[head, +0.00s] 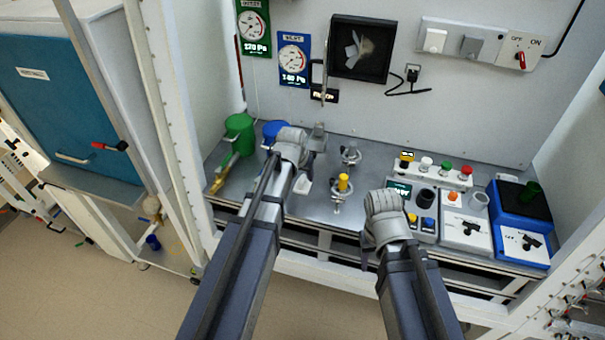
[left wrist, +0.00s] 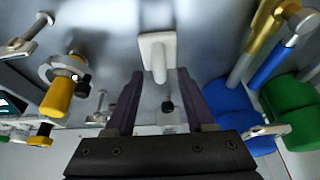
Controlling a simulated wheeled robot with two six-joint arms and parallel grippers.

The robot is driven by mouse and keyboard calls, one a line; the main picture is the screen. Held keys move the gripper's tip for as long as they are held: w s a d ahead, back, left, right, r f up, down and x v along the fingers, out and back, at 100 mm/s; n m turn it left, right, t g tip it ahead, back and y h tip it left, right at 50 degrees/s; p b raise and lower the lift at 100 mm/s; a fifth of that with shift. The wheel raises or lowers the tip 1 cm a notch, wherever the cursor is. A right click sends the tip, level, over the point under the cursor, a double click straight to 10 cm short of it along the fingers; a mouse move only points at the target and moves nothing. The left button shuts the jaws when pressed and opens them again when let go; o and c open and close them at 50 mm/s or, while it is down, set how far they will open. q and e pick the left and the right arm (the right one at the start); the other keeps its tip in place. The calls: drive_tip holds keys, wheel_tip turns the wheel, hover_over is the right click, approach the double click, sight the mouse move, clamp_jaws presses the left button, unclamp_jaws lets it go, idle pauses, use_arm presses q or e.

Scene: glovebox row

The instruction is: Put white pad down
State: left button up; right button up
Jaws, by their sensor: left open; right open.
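The white pad (left wrist: 157,45) shows in the left wrist view as a small pale square plate with a short stem, on the grey metal worktop. In the head view, a small white piece just below my left gripper looks like the same pad (head: 304,186). My left gripper (head: 292,150) is open. In the left wrist view its two dark fingers (left wrist: 160,76) stand apart, one on each side of the stem's near end, with visible gaps. My right gripper (head: 384,212) is open over the front of the worktop, right of the pad; its fingertips are mostly hidden.
A green container (head: 238,130) and a blue one (head: 273,131) stand left of my left gripper. A yellow-topped clamp (head: 343,184) stands to its right. Button boxes and a blue tray (head: 520,222) fill the right side. A white frame post (head: 165,110) borders the left.

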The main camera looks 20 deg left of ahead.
use_arm(q)
drive_tip(key=p+v, duration=0.9)
drive_tip(key=v, duration=0.1)
drive_tip(key=s+d+m+g, duration=0.1)
drive_tip(key=s+d+g, duration=0.1)
drive_tip(key=s+d, duration=0.4)
drive_tip(key=s+d+f+m+g+y, duration=0.1)
drive_tip(key=s+d, duration=0.6)
drive_tip(key=s, duration=0.7)
drive_tip(key=shift+d+m+g+y, duration=0.3)
drive_tip(key=shift+m+g, duration=0.4)
drive_tip(key=shift+g, duration=0.2)
drive_tip(key=shift+w+f, duration=0.1)
